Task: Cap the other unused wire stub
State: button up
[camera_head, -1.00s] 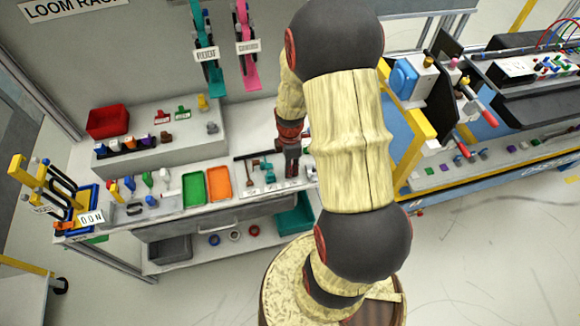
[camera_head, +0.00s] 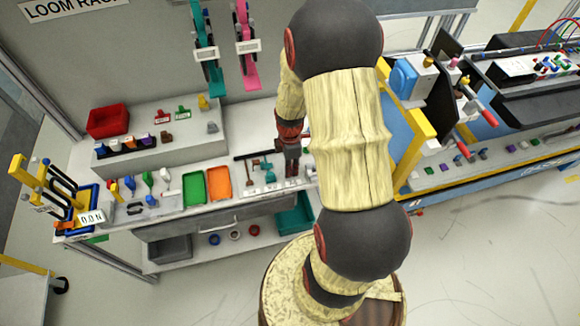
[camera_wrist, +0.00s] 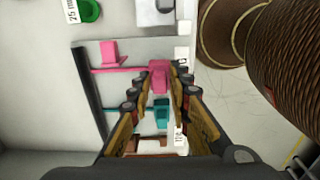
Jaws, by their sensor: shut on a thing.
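My gripper (camera_wrist: 160,76) is shut on a pink piece (camera_wrist: 160,80), which sits between its fingertips in the wrist view. A thin pink wire stub (camera_wrist: 120,69) runs from a dark bar at the left to this piece. I cannot tell how far the piece covers the stub's end. A teal piece (camera_wrist: 160,112) shows between the fingers nearer the wrist, beside a teal wire stub (camera_wrist: 118,110). In the head view my gripper (camera_head: 291,170) is low over the bench, and the held piece is hidden.
Another pink block (camera_wrist: 110,53) stands beside the pink stub. A green round part (camera_wrist: 89,11) lies beyond. Green (camera_head: 195,188) and orange (camera_head: 219,184) trays are left of my gripper. A raised shelf (camera_head: 190,150) stands behind. A yellow post (camera_head: 415,135) is at the right.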

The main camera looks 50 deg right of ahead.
jog(key=shift+f+b, duration=0.45)
jog(key=shift+f, duration=0.35)
jog(key=o, duration=0.8)
jog(key=shift+r, duration=0.1)
notch_tip(320, 180, up, 12)
jog(key=shift+f, duration=0.1)
jog(key=shift+c, duration=0.2)
